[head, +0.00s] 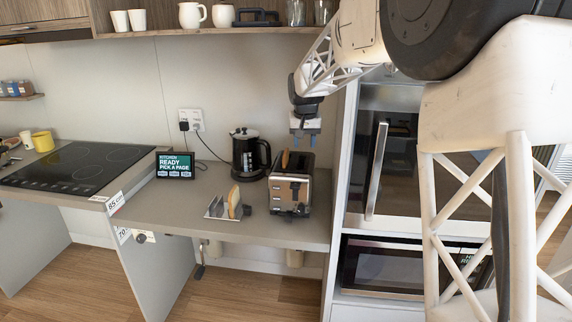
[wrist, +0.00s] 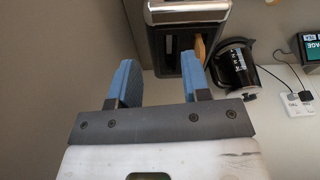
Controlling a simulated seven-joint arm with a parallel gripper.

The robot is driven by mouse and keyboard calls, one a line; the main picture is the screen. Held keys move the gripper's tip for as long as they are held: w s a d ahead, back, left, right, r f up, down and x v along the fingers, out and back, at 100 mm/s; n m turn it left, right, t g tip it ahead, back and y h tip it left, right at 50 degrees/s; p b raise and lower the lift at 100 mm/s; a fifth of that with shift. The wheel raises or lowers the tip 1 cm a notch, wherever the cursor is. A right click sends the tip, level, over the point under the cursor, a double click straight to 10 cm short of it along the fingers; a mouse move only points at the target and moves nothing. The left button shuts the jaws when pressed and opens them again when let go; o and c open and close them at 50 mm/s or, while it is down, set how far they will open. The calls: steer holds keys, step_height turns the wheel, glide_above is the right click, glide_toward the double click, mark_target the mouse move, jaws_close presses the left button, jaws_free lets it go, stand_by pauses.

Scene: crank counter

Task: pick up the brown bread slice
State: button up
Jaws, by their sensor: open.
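A brown bread slice (head: 285,158) stands in a slot of the toaster (head: 297,190), its top edge sticking out. In the wrist view the slice (wrist: 200,48) shows beside the tip of the right blue finger, with the toaster (wrist: 160,14) beyond the fingers. My gripper (head: 305,133) hangs above the toaster, pointing down, open and empty. Its two blue fingers (wrist: 157,63) are apart, and the slice is not centred between them. I cannot tell the exact height gap. A paler bread slice (head: 234,201) stands in a metal rack (head: 216,207) left of the toaster.
A black kettle (head: 250,153) stands close behind and left of the toaster; it also shows in the wrist view (wrist: 236,68). A tall oven cabinet (head: 350,150) is right of the toaster. A small screen (head: 175,166) and a cooktop (head: 78,165) are further left.

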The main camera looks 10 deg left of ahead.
steer(key=m+g, duration=0.1)
steer(key=g, duration=0.1)
glide_above(286, 151)
steer(key=f, duration=0.4)
steer(key=shift+s, duration=0.25)
steer(key=shift+d, duration=0.1)
steer(key=shift+f, duration=1.25)
steer(key=shift+f, duration=2.6)
jaws_close()
